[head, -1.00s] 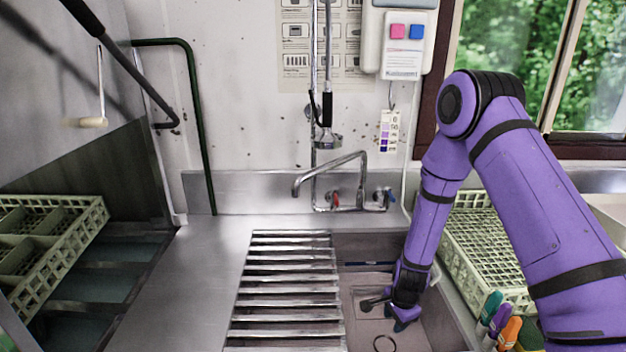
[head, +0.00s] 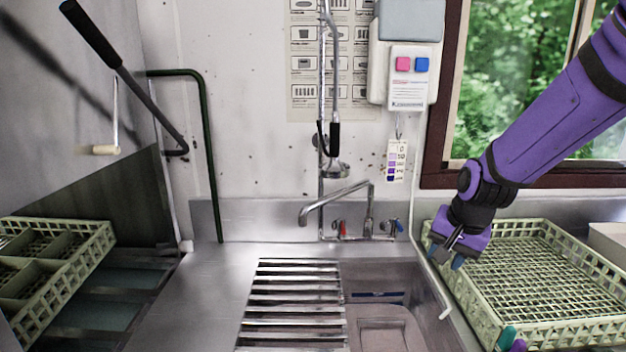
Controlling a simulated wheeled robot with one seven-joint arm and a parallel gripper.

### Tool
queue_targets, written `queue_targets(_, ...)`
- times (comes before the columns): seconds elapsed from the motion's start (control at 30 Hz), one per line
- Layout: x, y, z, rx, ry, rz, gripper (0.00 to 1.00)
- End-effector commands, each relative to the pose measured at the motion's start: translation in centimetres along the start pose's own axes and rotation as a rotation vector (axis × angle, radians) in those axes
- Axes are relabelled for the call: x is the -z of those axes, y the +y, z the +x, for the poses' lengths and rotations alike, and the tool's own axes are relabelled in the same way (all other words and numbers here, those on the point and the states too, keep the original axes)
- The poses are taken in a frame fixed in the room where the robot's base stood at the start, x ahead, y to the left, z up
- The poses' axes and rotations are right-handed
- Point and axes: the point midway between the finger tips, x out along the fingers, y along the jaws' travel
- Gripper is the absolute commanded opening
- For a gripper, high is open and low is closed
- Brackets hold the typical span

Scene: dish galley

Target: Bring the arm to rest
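My gripper (head: 454,256) is at the right in the head view, at the end of my purple arm. It is above the left part of the green dish rack, near the right edge of the sink. Its fingers point down and to the left. I see nothing held in it, but the fingers are small and seen at an angle, so I cannot tell how far apart they are. The arm reaches in from the upper right, in front of the window.
The sink (head: 402,278) has a slatted grate (head: 290,310) on its left. A faucet (head: 340,203) and a hanging sprayer (head: 335,165) are behind it. The green dish rack (head: 540,262) is on the right, another rack (head: 75,262) at the far left.

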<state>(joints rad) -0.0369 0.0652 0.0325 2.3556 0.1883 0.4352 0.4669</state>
Motion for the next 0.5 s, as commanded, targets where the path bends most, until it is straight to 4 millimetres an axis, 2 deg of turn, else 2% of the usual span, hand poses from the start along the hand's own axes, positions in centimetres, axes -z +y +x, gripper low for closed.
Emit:
queue_targets(0.03, -0.3, 0.2, -1.8, 0.008, 0.015, -0.029, 0.4)
queue_targets(0.2, -1.9, 1.5, -6.8, 0.014, 0.047, -0.138, 0.4)
queue_targets(0.5, -5.9, 4.8, -14.2, 0.007, 0.108, -0.322, 0.4)
